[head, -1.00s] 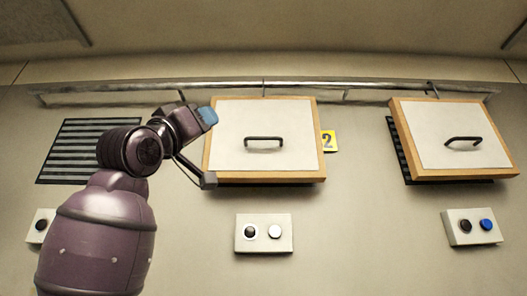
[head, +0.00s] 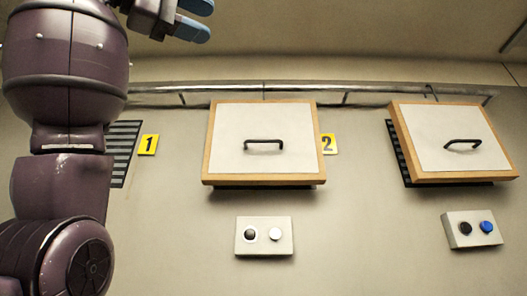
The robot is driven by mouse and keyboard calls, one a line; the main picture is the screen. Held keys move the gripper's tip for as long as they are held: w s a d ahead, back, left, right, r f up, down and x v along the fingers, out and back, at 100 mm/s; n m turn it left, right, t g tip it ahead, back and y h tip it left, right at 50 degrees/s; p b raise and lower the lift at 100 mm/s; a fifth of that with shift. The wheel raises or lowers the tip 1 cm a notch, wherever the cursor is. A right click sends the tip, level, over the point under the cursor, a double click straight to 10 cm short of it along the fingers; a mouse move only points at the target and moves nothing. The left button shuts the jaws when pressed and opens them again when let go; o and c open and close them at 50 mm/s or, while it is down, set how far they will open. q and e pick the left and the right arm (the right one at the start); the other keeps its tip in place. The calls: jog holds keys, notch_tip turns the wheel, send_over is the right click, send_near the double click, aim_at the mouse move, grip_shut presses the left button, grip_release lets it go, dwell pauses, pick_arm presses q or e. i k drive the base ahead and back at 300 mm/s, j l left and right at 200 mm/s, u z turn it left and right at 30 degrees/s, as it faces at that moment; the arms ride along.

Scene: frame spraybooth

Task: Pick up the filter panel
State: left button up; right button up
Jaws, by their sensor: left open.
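Two filter panels with wooden frames, pale faces and dark handles are on the back wall. The middle panel (head: 262,122) sits level beside the label 2, its handle (head: 264,141) across its centre. The right panel (head: 440,122) is tilted, with its handle (head: 463,143) slanting. My left gripper (head: 205,19) is open and empty at the top edge of the view, above and left of the middle panel, apart from it. Its blue fingertips show. My right gripper is out of view.
A slatted vent (head: 121,150) beside a yellow label 1 (head: 148,145) is partly hidden by my left arm. A rail (head: 360,88) runs above the panels. Button boxes (head: 242,246) and (head: 457,229) sit below them.

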aim_at(263, 125)
jog(key=i, duration=1)
